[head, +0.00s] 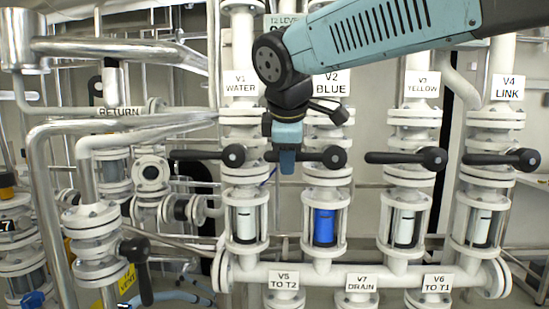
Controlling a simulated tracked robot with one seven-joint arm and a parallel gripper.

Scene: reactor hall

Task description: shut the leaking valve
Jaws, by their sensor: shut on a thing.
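A row of white flanged valves stands ahead, labelled V1 WATER (241,83), V2 BLUE (333,86), V3 YELLOW (422,85) and V4 LINK (507,88). Each has a black lever lying level, pointing left from its round hub. My gripper (287,160) points down and is shut on the V2 lever (318,156), near its left end. The fingers hide part of that lever. The sight glass (325,226) under V2 is blue; the glass under V1 (246,223) looks pale. I cannot make out a leak.
The V3 lever (395,158) is to the right. A lower pipe (345,270) carries labels V5, V7 and V6. At lower left another valve's black lever (144,285) hangs down.

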